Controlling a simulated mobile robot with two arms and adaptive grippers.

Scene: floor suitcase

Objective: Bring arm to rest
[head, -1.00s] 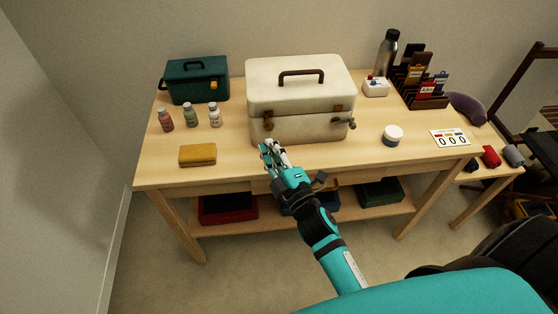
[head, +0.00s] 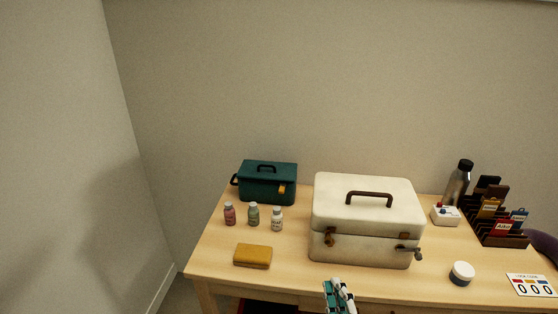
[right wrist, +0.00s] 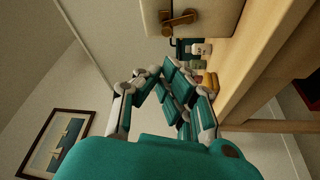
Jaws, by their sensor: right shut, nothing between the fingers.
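My right gripper (head: 338,292) shows at the bottom edge of the head view, in front of the table's front edge and below the white case. Its fingers are teal and white, and they are shut with nothing between them. Most of my right arm is below the head view. My left gripper is in neither view.
The white case (head: 362,245) stands closed on the wooden table (head: 290,270). A teal box (head: 267,183), several small bottles (head: 253,215) and a yellow case (head: 252,256) are to its left. A white jar (head: 461,273), bottle (head: 459,180) and card rack (head: 500,237) are to its right.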

